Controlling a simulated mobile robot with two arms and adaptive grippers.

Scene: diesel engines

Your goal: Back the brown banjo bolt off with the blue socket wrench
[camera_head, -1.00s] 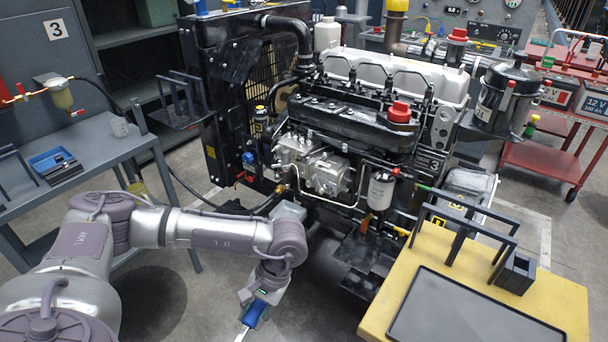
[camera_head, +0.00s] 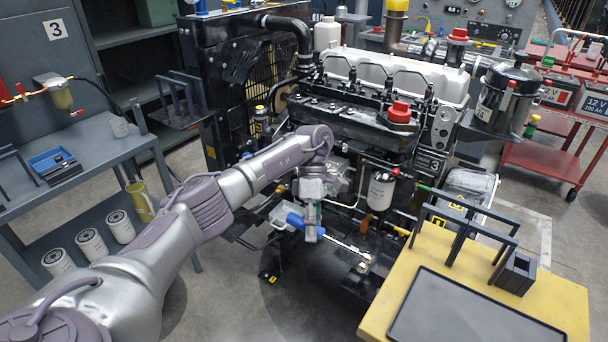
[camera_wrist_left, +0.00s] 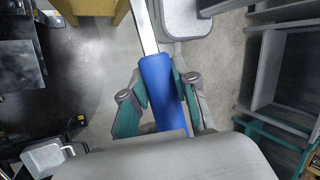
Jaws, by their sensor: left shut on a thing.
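My left gripper (camera_head: 309,231) is in front of the engine's lower side, below the injection pump area. It is shut on the blue handle of the socket wrench (camera_head: 292,219). The wrench's bright shaft (camera_head: 345,245) points right and slightly down, ending near the yellow table's left edge. In the left wrist view, the gripper's teal fingers (camera_wrist_left: 160,88) stand on both sides of the blue handle (camera_wrist_left: 154,72). I cannot make out the brown banjo bolt for sure; my arm covers part of the engine's side. The wrench head appears apart from the engine fittings. My right gripper is not in view.
The engine (camera_head: 395,130) fills the middle, with a white filter (camera_head: 381,191) on its near side. A yellow table (camera_head: 545,300) with a black tray stands at right front. A grey bench (camera_head: 90,160) stands at left, with several white filters on its lower shelf.

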